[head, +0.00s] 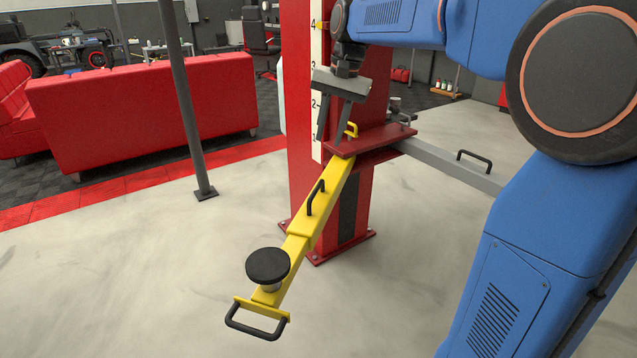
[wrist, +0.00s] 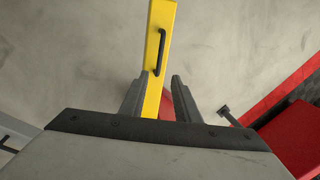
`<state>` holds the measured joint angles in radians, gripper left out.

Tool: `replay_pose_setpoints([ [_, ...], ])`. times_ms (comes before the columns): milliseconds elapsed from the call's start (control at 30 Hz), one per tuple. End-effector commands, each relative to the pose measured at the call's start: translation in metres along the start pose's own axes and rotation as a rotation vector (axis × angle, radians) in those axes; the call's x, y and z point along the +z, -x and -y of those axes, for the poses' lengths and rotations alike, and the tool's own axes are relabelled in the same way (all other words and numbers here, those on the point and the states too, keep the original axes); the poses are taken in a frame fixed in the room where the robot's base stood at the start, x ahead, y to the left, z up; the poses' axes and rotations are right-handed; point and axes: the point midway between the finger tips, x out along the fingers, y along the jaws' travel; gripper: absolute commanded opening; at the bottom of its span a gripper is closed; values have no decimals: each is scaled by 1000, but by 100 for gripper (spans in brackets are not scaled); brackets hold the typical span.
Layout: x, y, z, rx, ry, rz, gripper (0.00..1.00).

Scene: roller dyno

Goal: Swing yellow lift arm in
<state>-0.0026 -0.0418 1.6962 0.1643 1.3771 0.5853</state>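The yellow lift arm (head: 325,200) reaches from the red lift post (head: 347,215) toward the lower left in the head view. It has a round black pad (head: 267,265) and a black end handle (head: 254,326) at its outer end, and a black side handle (head: 316,197) midway. My gripper (head: 335,140) is beside the post, above the inner end of the yellow arm. In the wrist view, my gripper's two fingers (wrist: 157,95) are apart, with the yellow arm (wrist: 156,40) beyond them and the side handle (wrist: 161,52) ahead.
A grey lift arm (head: 450,165) with a black handle (head: 475,158) extends right from the post. A thin grey pole (head: 180,95) stands at left, before a red sofa (head: 140,105). The concrete floor (head: 120,270) around the yellow arm's outer end is clear.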

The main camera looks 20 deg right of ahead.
Motion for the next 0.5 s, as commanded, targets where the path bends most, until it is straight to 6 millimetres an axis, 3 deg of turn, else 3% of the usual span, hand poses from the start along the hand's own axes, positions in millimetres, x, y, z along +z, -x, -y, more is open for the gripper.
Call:
replay_pose_setpoints([
  [500,1,-92,-1,2,0,3,29],
])
